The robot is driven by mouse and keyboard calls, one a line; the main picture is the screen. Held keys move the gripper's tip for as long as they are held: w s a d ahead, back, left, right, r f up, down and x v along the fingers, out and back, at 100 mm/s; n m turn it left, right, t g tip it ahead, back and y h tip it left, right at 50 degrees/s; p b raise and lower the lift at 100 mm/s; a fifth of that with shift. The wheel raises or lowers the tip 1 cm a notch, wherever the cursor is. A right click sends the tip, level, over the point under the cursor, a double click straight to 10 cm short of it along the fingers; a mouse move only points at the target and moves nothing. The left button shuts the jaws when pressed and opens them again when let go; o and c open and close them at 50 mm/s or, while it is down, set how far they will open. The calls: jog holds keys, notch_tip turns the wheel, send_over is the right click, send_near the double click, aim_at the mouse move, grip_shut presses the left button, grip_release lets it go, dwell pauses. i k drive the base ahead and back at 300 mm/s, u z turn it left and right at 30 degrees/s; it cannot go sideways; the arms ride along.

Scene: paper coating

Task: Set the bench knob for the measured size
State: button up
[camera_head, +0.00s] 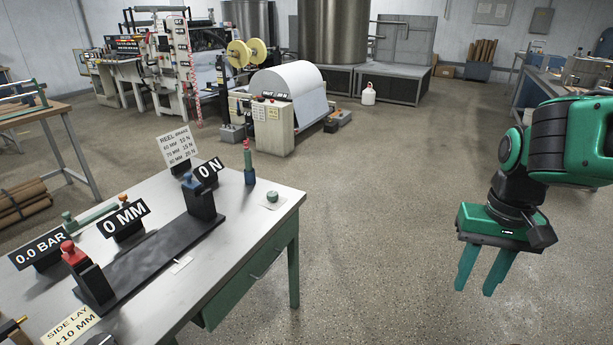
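A steel-topped bench (240,215) stands at the left. On it is a black rail (150,255) with a block at each end. A blue knob (190,181) tops the far block, beside a sign (209,170) reading 0 N. A red knob (73,253) tops the near block, by a sign (38,251) reading 0.0 BAR. A sign (123,219) reading 0 MM stands between them. A reel brake card (178,147) pairs 60, 75 and 90 MM with 10, 15 and 20 N. My gripper (476,287) is open and empty over the floor, well right of the bench.
A side lay card (72,325) reads +10 MM. A machine with a white paper roll (287,79) stands behind. Floor between bench and gripper is clear.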

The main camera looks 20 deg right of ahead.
aim_at(272, 197)
jog(key=z, duration=0.05)
jog(key=i, duration=1.5)
jog(key=u, duration=0.4)
